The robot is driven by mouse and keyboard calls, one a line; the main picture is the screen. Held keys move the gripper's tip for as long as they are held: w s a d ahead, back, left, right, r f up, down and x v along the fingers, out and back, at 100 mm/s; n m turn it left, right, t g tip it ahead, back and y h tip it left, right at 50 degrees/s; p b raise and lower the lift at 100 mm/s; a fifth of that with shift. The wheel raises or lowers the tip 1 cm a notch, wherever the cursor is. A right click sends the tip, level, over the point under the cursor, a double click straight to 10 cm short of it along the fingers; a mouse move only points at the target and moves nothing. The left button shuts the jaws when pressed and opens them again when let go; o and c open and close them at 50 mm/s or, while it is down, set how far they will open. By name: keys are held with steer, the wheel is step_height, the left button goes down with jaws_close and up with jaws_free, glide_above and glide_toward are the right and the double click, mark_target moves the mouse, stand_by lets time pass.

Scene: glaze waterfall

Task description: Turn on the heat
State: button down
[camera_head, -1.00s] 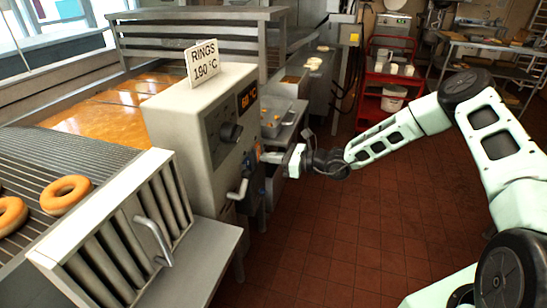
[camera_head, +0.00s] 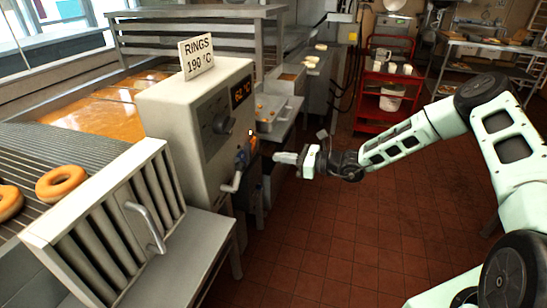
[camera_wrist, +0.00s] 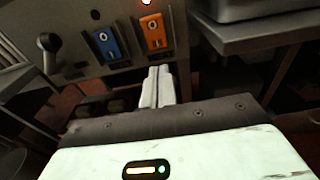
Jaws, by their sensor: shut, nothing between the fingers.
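In the wrist view an orange rocker switch (camera_wrist: 153,32) sits on the panel right of a blue switch (camera_wrist: 106,43). A lamp (camera_wrist: 146,2) glows above the orange switch; an orange glow (camera_head: 253,138) also shows on the panel in the head view. My gripper (camera_head: 277,157) is shut and empty, a short way right of the panel and apart from it. Its fingers (camera_wrist: 158,75) point toward the panel below the orange switch.
A sign (camera_head: 196,56) reading RINGS 190 °C stands on the box. A lever handle (camera_head: 233,184) sticks out low on the panel. A tray (camera_head: 275,122) stands behind my gripper. A red cart (camera_head: 385,108) is at the back. The tiled floor (camera_head: 330,230) is clear.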

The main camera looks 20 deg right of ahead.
steer(key=f+b+v, duration=0.1)
steer(key=v, duration=0.6)
steer(key=shift+s+d+f, duration=0.15)
steer(key=shift+d+f, duration=0.15)
steer(key=shift+f, duration=0.05)
steer(key=shift+a, duration=0.1)
steer(key=s+a+r+n+g+h, duration=0.2)
steer(key=s+a+r+n+g, duration=0.1)
steer(key=s+a+n+g, duration=0.5)
steer(key=s+a+r+n+g+h, duration=0.25)
steer(key=s+a+n+g, duration=0.25)
steer(key=s+a+n, duration=0.5)
steer(key=s+d+r+n+t+h, duration=0.1)
steer(key=s+r+n+h, duration=0.3)
steer(key=s+n, duration=0.3)
steer(key=s+d+r+n+t+h, duration=0.1)
steer(key=s+r+n+t+h, duration=0.1)
steer(key=s+r+n+h, duration=0.2)
steer(key=shift+s+d+r+n+h, duration=0.3)
steer(key=shift+s+n, duration=1.5)
steer(key=shift+s, duration=2.1)
steer(key=shift+a+f, duration=0.1)
